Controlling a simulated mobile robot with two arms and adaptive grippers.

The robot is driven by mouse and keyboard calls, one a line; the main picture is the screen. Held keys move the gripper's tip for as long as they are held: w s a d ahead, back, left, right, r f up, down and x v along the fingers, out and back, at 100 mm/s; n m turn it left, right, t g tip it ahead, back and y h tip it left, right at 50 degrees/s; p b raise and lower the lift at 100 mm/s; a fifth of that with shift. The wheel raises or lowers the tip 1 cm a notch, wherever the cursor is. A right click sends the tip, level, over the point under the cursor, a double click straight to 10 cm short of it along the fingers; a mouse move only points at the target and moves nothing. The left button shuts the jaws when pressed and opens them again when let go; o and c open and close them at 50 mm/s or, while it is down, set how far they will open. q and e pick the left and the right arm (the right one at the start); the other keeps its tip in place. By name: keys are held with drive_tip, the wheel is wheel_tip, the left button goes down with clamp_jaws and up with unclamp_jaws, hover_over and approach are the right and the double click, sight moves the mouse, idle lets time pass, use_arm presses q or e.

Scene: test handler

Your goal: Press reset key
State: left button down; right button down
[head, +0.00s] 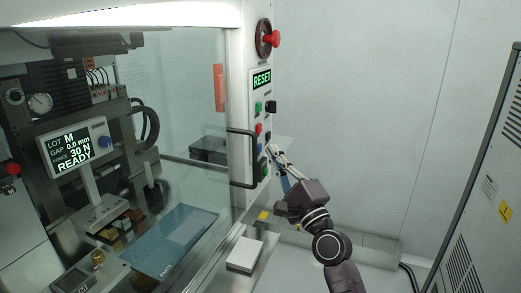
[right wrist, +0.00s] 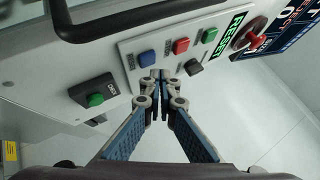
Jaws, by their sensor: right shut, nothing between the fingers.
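The control panel (right wrist: 128,48) is on the white front post of the machine. It carries a blue button (right wrist: 148,58), a red button (right wrist: 181,46), a green button (right wrist: 210,35) and a black knob (right wrist: 193,67). The small labels beside them are too blurred to read. A lit green display (head: 262,79) on the panel reads RESET. My right gripper (right wrist: 160,74) is shut and empty, its tips at the panel close beside the blue button; I cannot tell whether they touch. In the head view the right gripper (head: 273,149) is at the panel's lower part. My left gripper is not in view.
A red emergency stop (head: 274,39) sits above the display. A black door handle (head: 231,158) sticks out left of the panel. A box with a green button (right wrist: 95,98) is below the panel.

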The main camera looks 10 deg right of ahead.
drive_tip(key=shift+w+a, duration=0.25)
drive_tip(key=shift+a, duration=0.1)
drive_tip(key=shift+w+a, duration=0.2)
drive_tip(key=shift+a, duration=0.15)
idle(0.8)
drive_tip(key=shift+d, duration=0.1)
idle(0.5)
drive_tip(key=shift+s+d, duration=0.5)
drive_tip(key=shift+d, duration=0.05)
drive_tip(key=shift+s+d, duration=0.7)
drive_tip(key=shift+d, duration=0.35)
drive_tip(key=shift+s+d, duration=0.7)
drive_tip(key=shift+d, duration=0.35)
